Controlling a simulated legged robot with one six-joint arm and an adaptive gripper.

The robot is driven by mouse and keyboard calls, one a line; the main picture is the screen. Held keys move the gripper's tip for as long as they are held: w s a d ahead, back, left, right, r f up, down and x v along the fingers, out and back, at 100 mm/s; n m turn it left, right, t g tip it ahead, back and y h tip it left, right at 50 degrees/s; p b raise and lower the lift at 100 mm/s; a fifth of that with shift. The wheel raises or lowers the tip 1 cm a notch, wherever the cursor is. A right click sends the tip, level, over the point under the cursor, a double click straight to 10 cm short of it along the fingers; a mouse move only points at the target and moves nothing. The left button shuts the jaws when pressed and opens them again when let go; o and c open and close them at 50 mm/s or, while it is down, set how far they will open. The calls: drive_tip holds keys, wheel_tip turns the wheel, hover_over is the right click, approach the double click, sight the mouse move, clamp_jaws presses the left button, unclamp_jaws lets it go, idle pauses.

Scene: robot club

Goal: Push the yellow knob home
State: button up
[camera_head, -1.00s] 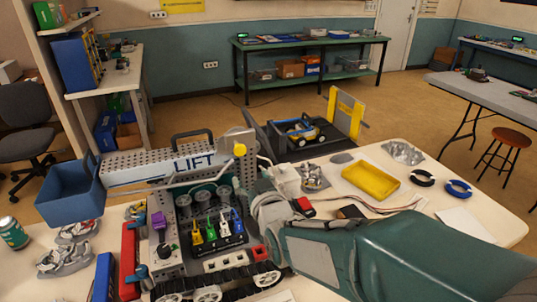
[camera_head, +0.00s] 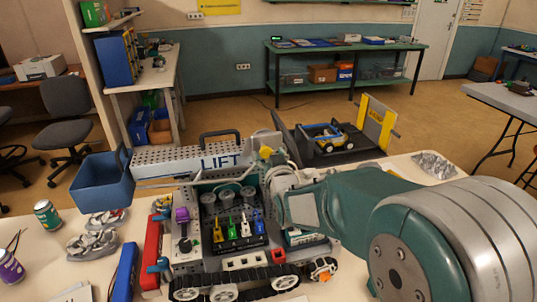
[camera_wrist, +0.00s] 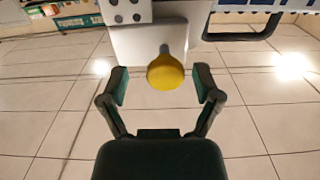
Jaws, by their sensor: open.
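The round yellow knob (camera_head: 267,152) is on the right end of the perforated grey machine marked LIFT (camera_head: 180,165). In the head view it is partly covered by my arm's end. In the wrist view the knob (camera_wrist: 166,73) is on a short stem against a light grey plate (camera_wrist: 140,42). My gripper (camera_wrist: 162,84) is open, with one dark finger on each side of the knob and a gap on both sides. How far the stem goes into the plate I cannot tell.
A blue bin (camera_head: 100,182) stands left of the machine. Several coloured levers sit on its front, beside my arm. A dark handle (camera_wrist: 243,28) shows at the wrist view's top right. A toy vehicle (camera_head: 325,135) sits on a platform behind.

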sight(266, 155)
drive_tip(key=shift+w+a, duration=0.1)
drive_tip(key=shift+a, duration=0.35)
drive_tip(key=c, duration=0.9)
drive_tip(key=shift+d, duration=0.2)
clamp_jaws()
drive_tip(key=shift+x, duration=1.25)
drive_tip(key=shift+r, duration=0.1)
drive_tip(key=o, duration=0.7)
unclamp_jaws()
drive_tip(key=shift+o, duration=1)
drive_tip(key=shift+a, duration=0.15)
